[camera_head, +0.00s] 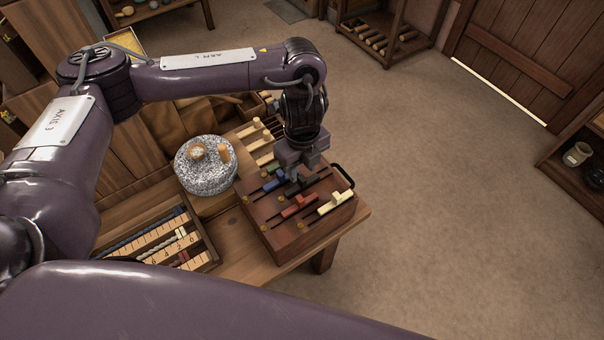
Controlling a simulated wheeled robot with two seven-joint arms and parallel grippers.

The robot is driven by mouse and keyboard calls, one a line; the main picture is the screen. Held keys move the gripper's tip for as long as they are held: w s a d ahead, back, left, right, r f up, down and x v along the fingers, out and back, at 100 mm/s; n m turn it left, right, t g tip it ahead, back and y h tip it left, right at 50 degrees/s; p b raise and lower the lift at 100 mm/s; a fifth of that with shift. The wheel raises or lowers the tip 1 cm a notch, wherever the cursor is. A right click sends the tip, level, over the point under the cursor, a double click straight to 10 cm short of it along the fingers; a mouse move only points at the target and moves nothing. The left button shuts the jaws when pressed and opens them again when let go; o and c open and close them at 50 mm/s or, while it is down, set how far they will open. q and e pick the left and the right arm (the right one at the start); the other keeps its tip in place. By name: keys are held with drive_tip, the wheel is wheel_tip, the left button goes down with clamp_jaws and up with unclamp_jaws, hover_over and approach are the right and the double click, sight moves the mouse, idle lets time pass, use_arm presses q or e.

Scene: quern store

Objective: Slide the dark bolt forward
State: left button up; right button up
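A reddish-brown wooden box (268,222) sits at the table's right end, with several coloured sliding bolts in slots on its top. A red bolt (298,206), a cream bolt (336,201) and a blue bolt (274,184) show clearly. The dark bolt (294,189) shows only in part between the blue and red ones, close under my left gripper. My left gripper (301,174) points down over the box's far half. Its fingertips are small and partly hidden, so I cannot tell whether they are open, or touch the bolt. My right gripper is out of view.
A round grey millstone (206,178) with a wooden peg stands left of the box. A bead-and-number frame (160,243) lies nearer on the table. A black handle (343,176) is on the box's far right side.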

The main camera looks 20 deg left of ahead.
sight(302, 178)
use_arm(q)
wheel_tip(302, 178, down, 4)
drive_tip(key=shift+w+r, duration=0.1)
drive_tip(key=shift+r, duration=0.1)
drive_tip(key=shift+f, duration=0.2)
drive_tip(key=shift+c, duration=1)
clamp_jaws()
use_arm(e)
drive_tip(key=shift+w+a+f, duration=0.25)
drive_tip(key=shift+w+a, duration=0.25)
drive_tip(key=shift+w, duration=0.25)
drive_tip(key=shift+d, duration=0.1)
